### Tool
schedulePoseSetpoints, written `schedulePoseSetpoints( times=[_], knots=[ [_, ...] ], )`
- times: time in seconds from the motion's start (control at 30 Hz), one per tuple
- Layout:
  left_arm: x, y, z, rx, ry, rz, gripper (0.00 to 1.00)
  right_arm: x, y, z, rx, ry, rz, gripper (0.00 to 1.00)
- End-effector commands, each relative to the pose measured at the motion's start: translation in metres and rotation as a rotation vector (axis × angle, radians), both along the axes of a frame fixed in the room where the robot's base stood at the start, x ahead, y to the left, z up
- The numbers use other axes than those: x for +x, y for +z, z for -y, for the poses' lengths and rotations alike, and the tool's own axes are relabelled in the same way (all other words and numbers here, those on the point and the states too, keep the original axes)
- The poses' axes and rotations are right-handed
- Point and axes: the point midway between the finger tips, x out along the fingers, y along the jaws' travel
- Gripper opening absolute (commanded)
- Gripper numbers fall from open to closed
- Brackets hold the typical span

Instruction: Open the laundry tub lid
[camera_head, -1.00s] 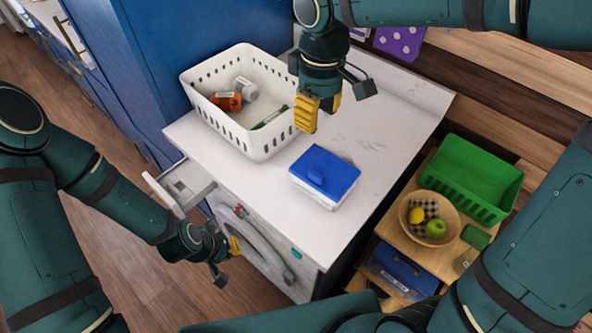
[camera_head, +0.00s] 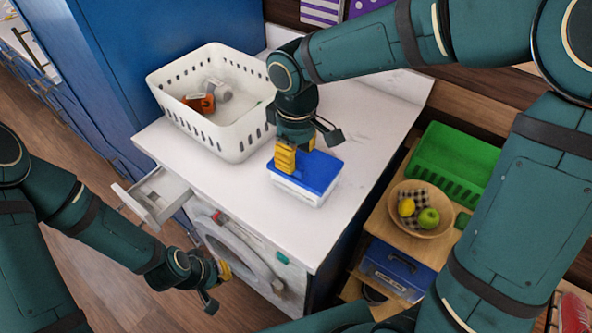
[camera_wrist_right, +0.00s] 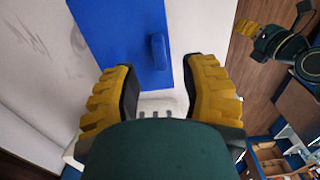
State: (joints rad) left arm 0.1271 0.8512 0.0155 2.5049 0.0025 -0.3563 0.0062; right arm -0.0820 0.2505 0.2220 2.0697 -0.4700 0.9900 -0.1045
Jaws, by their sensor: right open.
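The laundry tub (camera_head: 300,195) is a small white box on the white worktop. Its blue lid (camera_head: 322,172) lies flat and shut on it. In the right wrist view the lid (camera_wrist_right: 118,35) shows a raised blue handle (camera_wrist_right: 158,52). My right gripper (camera_head: 295,155) is over the tub, pointing down, and hides part of the lid. In the wrist view its yellow fingers (camera_wrist_right: 162,82) are spread, with nothing held between them. My left gripper (camera_head: 218,280) is low in front of the washing machine, away from the tub; its opening is unclear.
A white laundry basket (camera_head: 237,143) with several items stands left of the tub. Below are a washing machine (camera_head: 240,250) and a pulled-out drawer (camera_head: 158,198). On the right, a shelf holds a fruit bowl (camera_head: 411,220) and a green crate (camera_head: 455,165). The worktop's front is clear.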

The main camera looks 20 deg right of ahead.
Motion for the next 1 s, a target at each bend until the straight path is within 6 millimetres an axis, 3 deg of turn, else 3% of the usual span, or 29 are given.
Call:
schedulePoseSetpoints(
  times=[0.1,0.3,0.7,0.73,0.83,0.87,1.0],
  knots=[
    [-0.002,-0.006,0.000,-0.001,-0.002,-0.003,0.00,-0.001,-0.023,0.000,0.000,-0.001,-0.004,0.44],
    [-0.003,-0.010,0.000,-0.002,-0.005,-0.008,0.00,0.000,-0.043,0.000,0.001,-0.001,-0.001,0.44],
    [-0.004,-0.011,0.001,-0.002,-0.006,-0.008,0.00,0.000,-0.049,0.000,0.000,-0.001,0.000,0.44],
    [-0.004,-0.011,0.001,-0.002,-0.006,-0.008,0.00,0.000,-0.049,0.000,0.000,-0.001,0.000,0.39],
    [-0.004,-0.011,0.001,-0.002,-0.006,-0.008,0.00,0.000,-0.049,0.000,0.000,-0.001,0.000,0.04],
    [-0.004,-0.011,0.001,-0.002,-0.006,-0.008,0.00,0.000,-0.049,0.000,0.000,-0.001,0.000,0.00],
    [-0.004,-0.011,0.001,-0.002,-0.006,-0.008,0.00,0.000,-0.049,0.000,0.001,-0.001,0.001,0.00]
  ],
)
